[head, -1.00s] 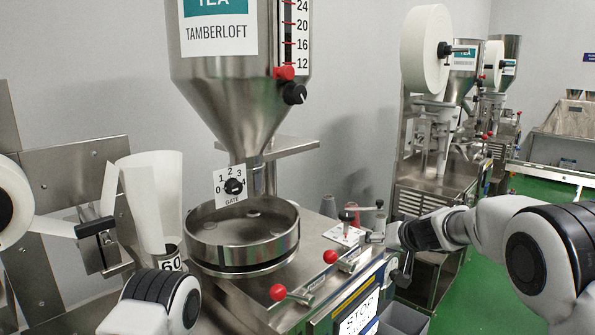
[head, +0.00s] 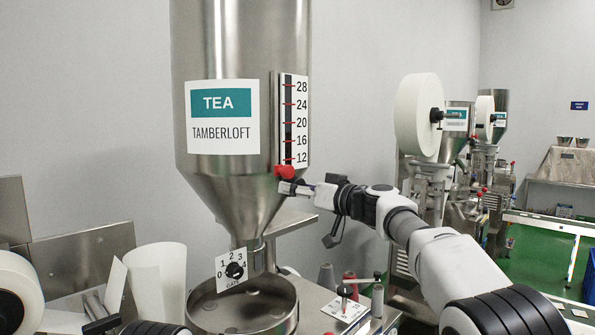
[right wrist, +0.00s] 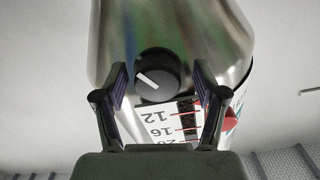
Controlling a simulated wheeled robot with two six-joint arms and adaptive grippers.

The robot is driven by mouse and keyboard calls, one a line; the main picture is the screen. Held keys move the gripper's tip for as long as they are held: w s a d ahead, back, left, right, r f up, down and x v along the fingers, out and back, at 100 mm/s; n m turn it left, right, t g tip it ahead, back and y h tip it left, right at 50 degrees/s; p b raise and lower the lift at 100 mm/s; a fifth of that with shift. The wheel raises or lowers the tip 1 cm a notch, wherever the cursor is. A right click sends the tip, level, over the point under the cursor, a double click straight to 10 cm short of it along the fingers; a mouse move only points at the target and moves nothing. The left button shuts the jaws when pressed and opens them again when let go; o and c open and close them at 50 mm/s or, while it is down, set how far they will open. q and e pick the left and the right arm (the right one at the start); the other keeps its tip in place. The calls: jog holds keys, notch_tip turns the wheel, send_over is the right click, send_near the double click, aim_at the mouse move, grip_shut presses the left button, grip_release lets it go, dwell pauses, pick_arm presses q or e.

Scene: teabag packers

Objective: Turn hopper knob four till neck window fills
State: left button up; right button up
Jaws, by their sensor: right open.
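The steel hopper (head: 235,60) has a TEA TAMBERLOFT label and a tall gauge window (head: 288,120) with a scale of 12 to 28. A GATE dial (head: 235,270) marked 0 to 4 sits on the neck; its pointer is too small to read. My right gripper (head: 300,187) is at the hopper cone, below the gauge, and hides the black side knob in the head view. In the right wrist view, this black knob (right wrist: 155,75) with a white line lies between the open fingers of the right gripper (right wrist: 160,82); contact cannot be told. My left gripper is out of view.
A red knob (head: 285,172) sits just above my right gripper. A round steel pan (head: 243,308) is below the hopper neck. A paper roll (head: 15,295) is at lower left. Other packing machines (head: 440,200) stand behind at right.

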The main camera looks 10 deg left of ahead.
jog(key=shift+w+f, duration=0.15)
jog(key=shift+w, duration=0.05)
jog(key=c, duration=1.1)
jog(key=shift+s+m+b, duration=0.1)
jog(key=shift+m+b, duration=0.4)
jog(key=shift+m, duration=0.3)
jog(key=shift+c, duration=0.2)
jog(key=m, duration=0.2)
jog(key=shift+a+m, duration=0.1)
jog(key=shift+m, duration=0.3)
jog(key=o, duration=1.1)
jog(key=shift+o, duration=0.2)
